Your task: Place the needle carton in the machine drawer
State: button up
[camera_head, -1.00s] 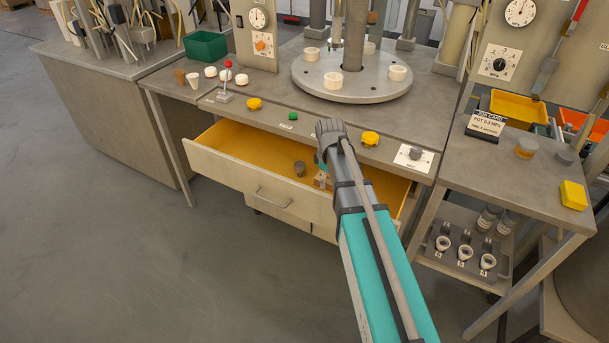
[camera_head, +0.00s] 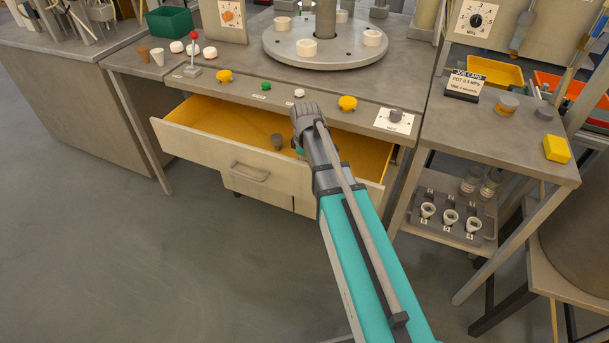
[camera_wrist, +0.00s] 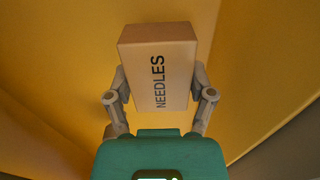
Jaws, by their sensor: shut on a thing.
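The needle carton (camera_wrist: 158,75) is a tan box marked NEEDLES. In the wrist view it sits between the two fingers of my gripper (camera_wrist: 160,98), which is shut on it. Yellow drawer surfaces fill the view behind it. In the head view the machine drawer (camera_head: 215,113) is pulled open under the bench, with a yellow inside and a pale front. My arm reaches over the drawer's right part and hides the carton and the fingers there. Whether the carton touches the drawer floor I cannot tell.
The bench edge with yellow knobs (camera_head: 347,103) runs above the drawer. A side table with a job card (camera_head: 466,84) stands to the right. The drawer's left part is clear.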

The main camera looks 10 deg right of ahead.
jog(key=shift+f, duration=0.1)
dwell(0.3)
jog(key=shift+f+b, duration=1.8)
jog(key=shift+b, duration=0.1)
jog(key=shift+f, duration=0.15)
jog(key=o, duration=1.1)
jog(key=shift+r, duration=0.2)
notch_tip(320, 180, up, 12)
jog(key=p, duration=1.2)
